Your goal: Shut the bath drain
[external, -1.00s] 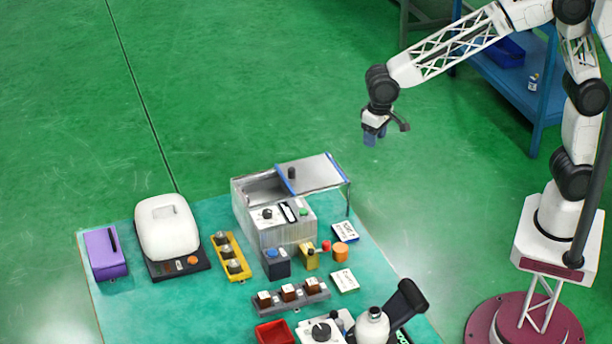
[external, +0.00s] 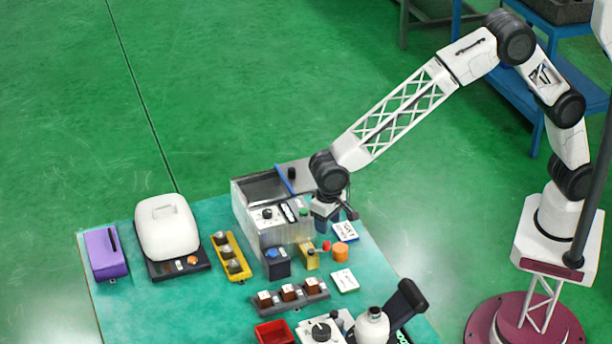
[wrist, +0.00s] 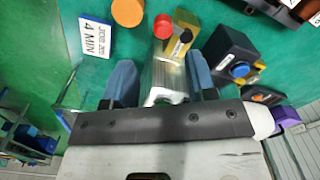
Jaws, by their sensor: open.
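The bath is a grey metal tank (external: 242,212) at the back of the teal table, with a control panel on its front. In front of it stands a small yellow block (external: 310,261) with a red knob (external: 326,246) at its right, apparently the drain valve. In the wrist view the yellow block (wrist: 181,44) and red knob (wrist: 163,27) lie beyond the fingertips. My gripper (external: 323,214) is over the bath's right front corner, above and behind the valve. Its two blue fingers (wrist: 161,78) are open, with shiny metal showing between them, but no grip on anything.
A dark box with a blue button (external: 276,263) stands left of the valve. An orange cylinder (external: 340,252) and a job card (external: 346,232) are to its right. A rack of brown blocks (external: 290,296) lies in front. A blue-edged lid (external: 285,180) shows behind my wrist.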

